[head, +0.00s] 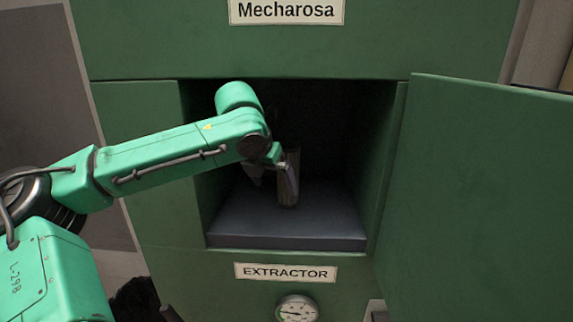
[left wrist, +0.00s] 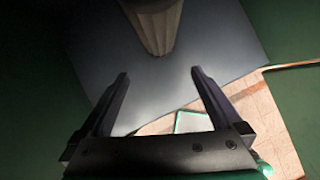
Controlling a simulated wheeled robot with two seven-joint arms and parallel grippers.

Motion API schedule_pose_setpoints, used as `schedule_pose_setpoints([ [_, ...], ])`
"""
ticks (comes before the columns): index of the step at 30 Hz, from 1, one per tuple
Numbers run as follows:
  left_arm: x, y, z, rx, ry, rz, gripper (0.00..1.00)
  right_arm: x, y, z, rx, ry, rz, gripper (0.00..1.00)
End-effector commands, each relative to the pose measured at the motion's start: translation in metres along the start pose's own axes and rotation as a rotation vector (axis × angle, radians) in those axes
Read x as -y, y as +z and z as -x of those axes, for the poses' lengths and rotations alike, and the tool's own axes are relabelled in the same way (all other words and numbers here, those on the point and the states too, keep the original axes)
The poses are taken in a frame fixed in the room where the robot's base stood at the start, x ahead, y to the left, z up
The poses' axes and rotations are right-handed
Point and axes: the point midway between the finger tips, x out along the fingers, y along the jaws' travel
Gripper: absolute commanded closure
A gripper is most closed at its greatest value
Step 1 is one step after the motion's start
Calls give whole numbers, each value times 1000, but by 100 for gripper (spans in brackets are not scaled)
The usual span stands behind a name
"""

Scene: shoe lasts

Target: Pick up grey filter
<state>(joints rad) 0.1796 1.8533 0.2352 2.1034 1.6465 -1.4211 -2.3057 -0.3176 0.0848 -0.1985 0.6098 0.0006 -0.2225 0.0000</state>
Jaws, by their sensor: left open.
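The filter (head: 289,192) is an upright, ribbed, grey-brown cylinder standing on the dark floor of the open extractor compartment. Its lower part also shows in the left wrist view (left wrist: 155,24), at the top, just beyond the fingertips. My left gripper (head: 272,178) reaches into the compartment and partly covers the filter in the head view. In the left wrist view, my left gripper (left wrist: 160,73) has its two fingers apart with nothing between them. The filter's top is out of the left wrist view. My right gripper is not in view.
The green cabinet's compartment has a grey-blue floor plate (head: 290,233) and dark inner walls. Its green door (head: 480,190) stands open at the right. A gauge (head: 297,309) sits below the "EXTRACTOR" label (head: 287,272). There is free room in the compartment right of the filter.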

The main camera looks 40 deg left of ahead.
Motion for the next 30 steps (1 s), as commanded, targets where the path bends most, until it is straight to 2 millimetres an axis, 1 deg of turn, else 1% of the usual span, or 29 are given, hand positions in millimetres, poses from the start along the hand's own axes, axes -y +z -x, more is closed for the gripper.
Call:
schedule_pose_setpoints([
  [2,0,4,-2,-3,1,0,0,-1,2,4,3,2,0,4],
  [4,0,11,-5,-4,3,0,0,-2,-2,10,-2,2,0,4],
  [9,-1,35,-18,-5,5,0,0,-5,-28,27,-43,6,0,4],
  [11,0,42,-23,-3,4,-2,0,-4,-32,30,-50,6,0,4],
  [13,1,42,-31,-4,0,-2,0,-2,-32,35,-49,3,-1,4],
  [15,1,42,-36,0,0,-2,0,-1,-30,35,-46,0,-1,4],
  [20,0,41,-38,2,-1,-1,0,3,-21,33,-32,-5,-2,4],
  [23,0,41,-38,1,-1,0,34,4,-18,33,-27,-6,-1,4],
  [24,0,41,-38,1,-1,0,50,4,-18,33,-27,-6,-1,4],
  [26,0,40,-38,1,0,0,73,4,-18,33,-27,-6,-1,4],
  [27,0,40,-38,1,0,0,88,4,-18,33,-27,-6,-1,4],
  [28,0,40,-38,1,0,0,99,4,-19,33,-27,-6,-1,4],
  [30,0,41,-37,3,-1,0,100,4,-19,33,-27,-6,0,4],
])
